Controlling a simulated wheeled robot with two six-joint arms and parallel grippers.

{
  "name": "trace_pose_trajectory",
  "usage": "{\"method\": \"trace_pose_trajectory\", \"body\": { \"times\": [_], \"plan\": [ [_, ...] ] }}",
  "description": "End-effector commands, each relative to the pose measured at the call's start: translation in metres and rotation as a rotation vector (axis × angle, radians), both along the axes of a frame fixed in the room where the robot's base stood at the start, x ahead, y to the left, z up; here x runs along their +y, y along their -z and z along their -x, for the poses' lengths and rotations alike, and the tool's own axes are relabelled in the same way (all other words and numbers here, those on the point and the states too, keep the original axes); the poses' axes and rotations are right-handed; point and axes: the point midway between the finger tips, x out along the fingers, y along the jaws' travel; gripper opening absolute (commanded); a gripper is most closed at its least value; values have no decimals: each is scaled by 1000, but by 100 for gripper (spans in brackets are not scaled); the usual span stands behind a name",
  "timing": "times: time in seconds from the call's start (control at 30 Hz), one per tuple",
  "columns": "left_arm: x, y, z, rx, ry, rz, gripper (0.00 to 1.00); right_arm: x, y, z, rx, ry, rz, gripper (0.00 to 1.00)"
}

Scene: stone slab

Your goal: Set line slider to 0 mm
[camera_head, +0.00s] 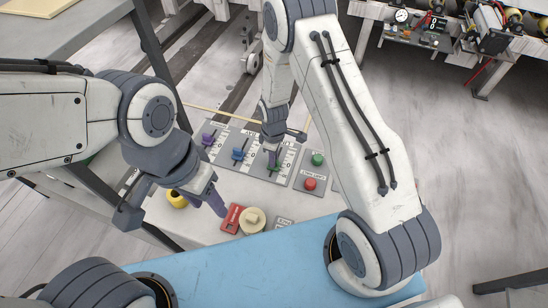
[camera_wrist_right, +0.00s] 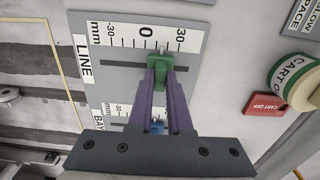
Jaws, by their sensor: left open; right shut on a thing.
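The line slider's green knob (camera_wrist_right: 160,72) sits on the panel marked LINE (camera_wrist_right: 88,62). In the right wrist view it stands to the right of the 0, between 0 and 30. A pale pointer (camera_wrist_right: 163,47) shows beside the scale. My right gripper (camera_wrist_right: 158,88) is shut on the green knob, its purple fingers on either side. In the head view the right gripper (camera_head: 273,150) is at the green slider (camera_head: 272,163), which its fingers partly cover. My left gripper (camera_head: 173,212) is open and empty, over the near left of the slab.
A blue slider (camera_head: 238,154) and a purple slider (camera_head: 208,139) stand to the left. A green button (camera_head: 318,159) and a red button (camera_head: 310,184) are to the right. A red block (camera_head: 232,218), a beige knob (camera_head: 252,220) and a yellow ring (camera_head: 177,199) are nearer.

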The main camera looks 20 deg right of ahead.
Motion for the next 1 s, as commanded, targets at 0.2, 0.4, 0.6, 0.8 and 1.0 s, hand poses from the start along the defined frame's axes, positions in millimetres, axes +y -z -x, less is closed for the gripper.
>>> {"method": "trace_pose_trajectory", "body": {
  "times": [0.2,0.4,0.6,0.8,1.0],
  "plan": [
    [0,0,0,0,0,0,50,0,-1,-1,-1,0,0,0],
    [0,0,0,0,0,0,50,0,-1,-1,-1,0,0,0],
    [0,0,0,0,0,0,50,0,-1,-1,-1,0,0,0],
    [0,8,0,0,-1,0,50,-7,2,-11,-4,3,-1,0],
    [0,11,0,0,-2,0,50,-13,-1,-20,-4,1,0,0]
  ]
}}
